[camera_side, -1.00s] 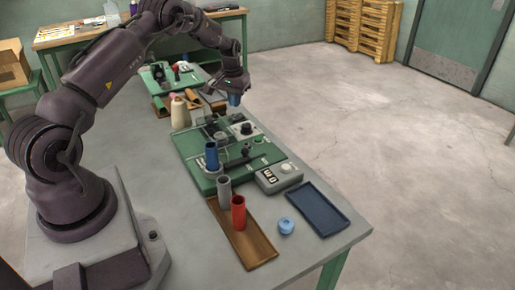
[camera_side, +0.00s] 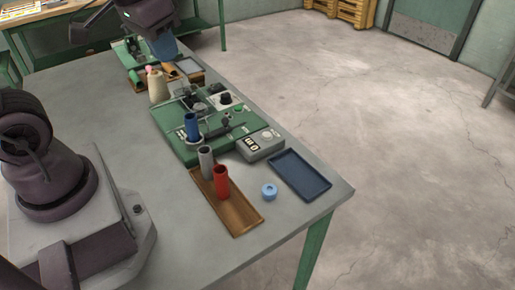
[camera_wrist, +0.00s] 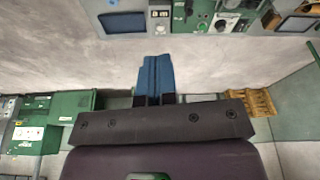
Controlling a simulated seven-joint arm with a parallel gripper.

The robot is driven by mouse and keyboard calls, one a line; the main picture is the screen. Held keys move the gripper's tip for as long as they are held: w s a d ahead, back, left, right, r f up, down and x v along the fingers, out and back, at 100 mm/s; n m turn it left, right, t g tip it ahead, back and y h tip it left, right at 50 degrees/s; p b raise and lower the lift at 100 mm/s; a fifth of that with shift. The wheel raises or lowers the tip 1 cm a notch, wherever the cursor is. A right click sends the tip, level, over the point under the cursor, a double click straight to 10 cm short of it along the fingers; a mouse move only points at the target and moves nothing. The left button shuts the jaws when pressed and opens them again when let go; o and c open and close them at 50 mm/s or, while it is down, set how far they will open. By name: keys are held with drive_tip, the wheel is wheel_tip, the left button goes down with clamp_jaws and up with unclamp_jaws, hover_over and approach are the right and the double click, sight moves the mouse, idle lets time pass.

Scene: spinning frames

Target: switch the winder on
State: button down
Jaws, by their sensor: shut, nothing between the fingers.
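The winder (camera_side: 165,129) is a green machine on the grey table, with a blue tube (camera_side: 192,126) standing on it. Its grey control box (camera_side: 262,146) has switches with white and dark faces at its left and a round knob at its right. Whether any switch is on is too small to tell. The box shows at the top of the wrist view (camera_wrist: 160,19), with the winder (camera_wrist: 190,24) to its right. My gripper (camera_side: 164,46) is high above the far part of the table, apart from the winder. Its blue fingers (camera_wrist: 154,72) are together and empty.
A cream cone (camera_side: 157,87) stands behind the winder.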

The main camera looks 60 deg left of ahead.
drive_tip(key=s+d+r+m+t, duration=0.1)
drive_tip(key=s+d+r+t, duration=0.1)
drive_tip(key=s+d+r, duration=0.1)
drive_tip(key=shift+s+d+r+m+t, duration=0.15)
drive_tip(key=shift+s+d+m+t, duration=0.2)
drive_tip(key=shift+s, duration=0.3)
